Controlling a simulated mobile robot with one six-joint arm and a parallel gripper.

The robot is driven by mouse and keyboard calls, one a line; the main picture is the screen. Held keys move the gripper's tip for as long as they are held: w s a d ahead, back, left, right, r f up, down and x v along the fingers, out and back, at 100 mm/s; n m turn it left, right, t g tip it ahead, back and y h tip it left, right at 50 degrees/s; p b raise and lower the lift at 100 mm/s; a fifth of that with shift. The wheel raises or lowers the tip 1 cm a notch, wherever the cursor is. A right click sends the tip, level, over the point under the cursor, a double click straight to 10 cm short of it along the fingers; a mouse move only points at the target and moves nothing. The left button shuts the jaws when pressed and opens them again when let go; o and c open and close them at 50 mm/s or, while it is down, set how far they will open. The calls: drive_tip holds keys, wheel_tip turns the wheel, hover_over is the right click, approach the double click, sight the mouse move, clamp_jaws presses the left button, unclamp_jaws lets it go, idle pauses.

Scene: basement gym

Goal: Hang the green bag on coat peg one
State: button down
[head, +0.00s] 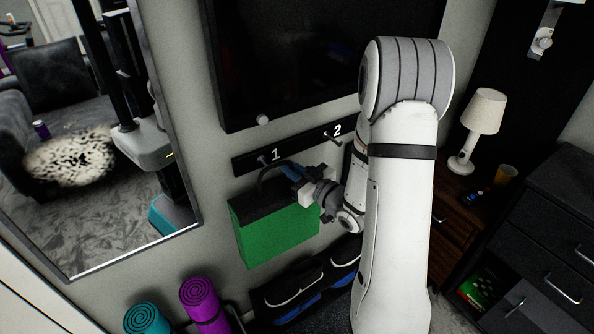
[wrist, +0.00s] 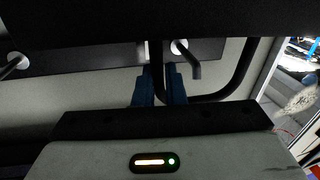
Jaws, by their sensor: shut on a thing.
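The green bag (head: 280,235) with a dark top hangs upright against the wall below the rack. My gripper (head: 291,171) is shut on its black handle at the top. In the wrist view the blue fingers (wrist: 159,90) pinch one part of the handle, and the rest of the loop (wrist: 243,75) curves off to the right. Coat peg one (head: 262,160) is just beside the handle's top, by the number 1. In the wrist view a metal peg (wrist: 188,58) shows within the loop's outline. I cannot tell whether the handle is around it.
Peg two (head: 334,139) is farther right on the dark rack (head: 240,164). A screen (head: 300,60) hangs above, a mirror (head: 185,215) at left. Rolled mats (head: 203,300) and dark bags with blue (head: 300,300) are below. A lamp (head: 484,112) stands on a cabinet at right.

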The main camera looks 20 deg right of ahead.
sight(274, 160)
drive_tip(key=shift+d+p+x, duration=0.15)
drive_tip(key=shift+p+x, duration=0.25)
drive_tip(key=shift+x, duration=0.5)
drive_tip(key=shift+d+p+x, duration=0.15)
drive_tip(key=shift+p+x, duration=0.2)
drive_tip(key=shift+x, duration=0.5)
drive_tip(key=f+b, duration=0.1)
drive_tip(key=w+f+b, duration=0.1)
drive_tip(key=b, duration=0.1)
drive_tip(key=shift+w+a+f, duration=0.1)
drive_tip(key=shift+w+a, duration=0.05)
drive_tip(key=shift+w, duration=0.1)
drive_tip(key=c, duration=1.4)
unclamp_jaws()
drive_tip(key=shift+f, duration=0.1)
